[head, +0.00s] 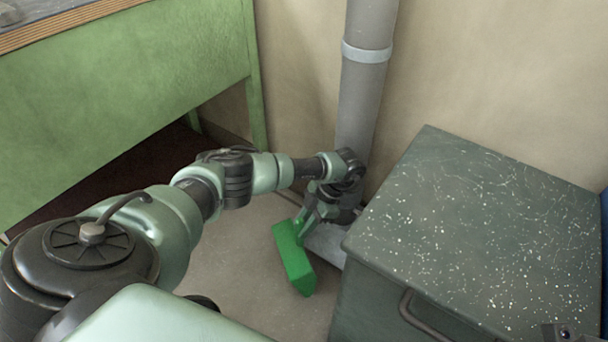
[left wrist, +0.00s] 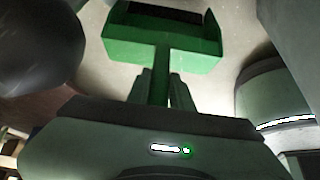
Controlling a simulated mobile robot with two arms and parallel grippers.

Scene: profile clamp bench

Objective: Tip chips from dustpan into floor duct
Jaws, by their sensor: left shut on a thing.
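The green dustpan (head: 294,258) hangs low over the floor, between the bench and the metal chest, and looks tilted in the head view. My left gripper (head: 313,218) is shut on its handle; the handle also shows between the fingers in the left wrist view (left wrist: 161,88). The pan (left wrist: 160,45) has a dark patch at its far end; I cannot make out chips in it. The floor duct is a grey pipe (head: 365,100) rising along the wall; a light grey metal part (head: 327,242) shows at its foot, partly hidden by my gripper. My right gripper is not in view.
A dark green metal chest (head: 470,220) with a pale-flecked top and a handle stands close on the right. A green bench (head: 120,95) stands on the left, with dark space beneath. Bare floor (head: 235,265) shows left of the dustpan.

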